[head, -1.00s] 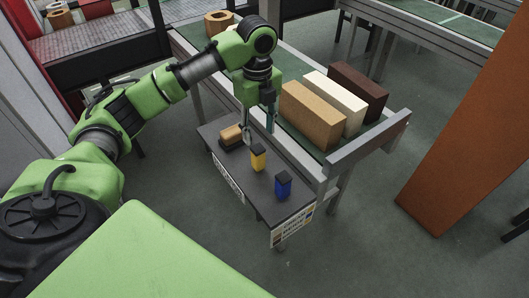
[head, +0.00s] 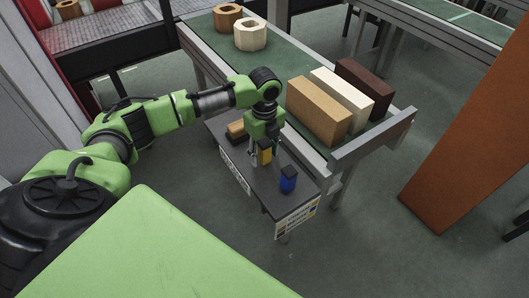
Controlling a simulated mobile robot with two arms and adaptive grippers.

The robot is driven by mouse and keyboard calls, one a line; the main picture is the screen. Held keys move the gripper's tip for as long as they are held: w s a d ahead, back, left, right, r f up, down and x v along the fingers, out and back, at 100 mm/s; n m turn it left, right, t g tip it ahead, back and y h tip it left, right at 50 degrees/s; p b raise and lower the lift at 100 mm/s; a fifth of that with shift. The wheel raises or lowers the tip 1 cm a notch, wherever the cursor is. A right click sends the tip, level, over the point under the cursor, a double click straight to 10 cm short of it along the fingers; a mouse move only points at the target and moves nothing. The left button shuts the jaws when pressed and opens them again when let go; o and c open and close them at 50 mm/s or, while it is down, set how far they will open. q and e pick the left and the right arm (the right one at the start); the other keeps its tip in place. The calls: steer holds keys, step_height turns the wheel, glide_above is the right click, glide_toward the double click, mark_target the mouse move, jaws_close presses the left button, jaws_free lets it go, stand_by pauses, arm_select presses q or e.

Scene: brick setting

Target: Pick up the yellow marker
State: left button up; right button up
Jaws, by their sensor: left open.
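The yellow marker (head: 264,153), a short block with a dark top, stands upright on the small dark shelf (head: 262,189) at the side of the conveyor. My left gripper (head: 263,157) is directly over and around it, pointing down, with its fingers open. A finger shows on the left of the marker; the other is hard to make out. I cannot tell whether the fingers touch it. My right gripper is not in view.
A blue marker (head: 288,180) stands to the right of the yellow one. A wooden-handled block (head: 236,130) lies to the left. Tan (head: 318,111), cream (head: 340,98) and dark brown (head: 364,88) bricks lie on the conveyor behind. An orange-brown panel (head: 468,140) stands at right.

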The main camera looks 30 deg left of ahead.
mark_target(264, 142)
arm_select(q)
steer(key=c, duration=1.2)
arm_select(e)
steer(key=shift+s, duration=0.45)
arm_select(q)
steer(key=shift+r, duration=0.5)
step_height(264, 142, up, 2)
steer(key=shift+r+b, duration=0.2)
steer(key=shift+b, duration=0.35)
steer(key=s+d+r, duration=0.1)
steer(key=s+r, duration=0.2)
steer(key=s, duration=0.1)
steer(key=s+d+r+b, duration=0.1)
steer(key=s+r, duration=0.2)
steer(key=s, duration=0.2)
steer(key=s+d+r, duration=0.1)
steer(key=s+r, duration=0.2)
steer(key=s, duration=0.1)
steer(key=shift+s+d+r, duration=0.3)
steer(key=shift+r, duration=0.05)
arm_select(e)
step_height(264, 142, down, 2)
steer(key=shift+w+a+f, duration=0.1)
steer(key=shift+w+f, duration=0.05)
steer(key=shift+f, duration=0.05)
